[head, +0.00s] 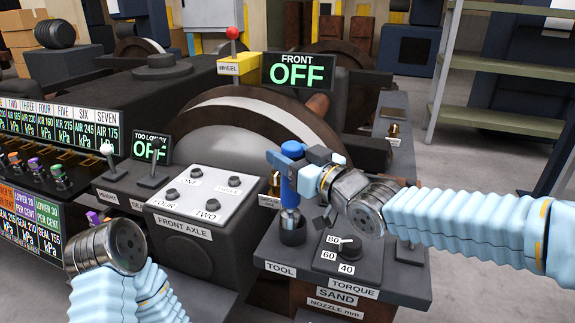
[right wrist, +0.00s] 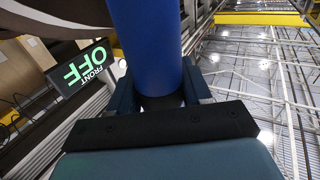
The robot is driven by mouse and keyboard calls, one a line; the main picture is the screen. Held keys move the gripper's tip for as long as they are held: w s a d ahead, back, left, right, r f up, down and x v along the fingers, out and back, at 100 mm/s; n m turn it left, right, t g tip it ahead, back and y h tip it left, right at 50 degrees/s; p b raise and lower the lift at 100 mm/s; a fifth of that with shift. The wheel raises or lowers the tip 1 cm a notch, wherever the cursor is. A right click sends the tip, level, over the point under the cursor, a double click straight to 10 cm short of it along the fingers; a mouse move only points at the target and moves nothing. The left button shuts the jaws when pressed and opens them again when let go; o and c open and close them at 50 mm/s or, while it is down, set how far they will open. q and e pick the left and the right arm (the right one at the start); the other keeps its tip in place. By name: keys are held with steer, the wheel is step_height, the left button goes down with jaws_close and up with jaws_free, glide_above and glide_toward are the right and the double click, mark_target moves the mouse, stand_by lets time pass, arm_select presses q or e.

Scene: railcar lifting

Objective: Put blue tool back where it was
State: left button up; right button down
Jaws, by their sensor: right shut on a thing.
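The blue tool (head: 289,187) stands upright in the head view, with a blue head and a grey metal lower end. My right gripper (head: 290,162) is shut around its upper body. In the right wrist view the blue shaft (right wrist: 147,45) sits between the fingers (right wrist: 160,85). The tool's lower end is at the dark round holder (head: 292,234) on the console marked TOOL. I cannot tell how deep the tip sits in it. My left arm shows at the lower left, but its gripper is not in view.
A torque dial (head: 345,247) sits just right of the holder. The white FRONT AXLE panel (head: 196,201) with several knobs is to the left. A large wheel (head: 255,125) and a FRONT OFF display (head: 297,71) stand behind. Shelves (head: 500,70) are at the back right.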

steer(key=f, duration=0.3)
steer(key=shift+w+d, duration=0.15)
steer(key=shift+w, duration=0.05)
steer(key=c, duration=0.8)
jaws_free()
steer(key=shift+f, duration=0.1)
steer(key=shift+o, duration=1.4)
steer(key=shift+w, duration=0.15)
steer(key=shift+r, duration=0.3)
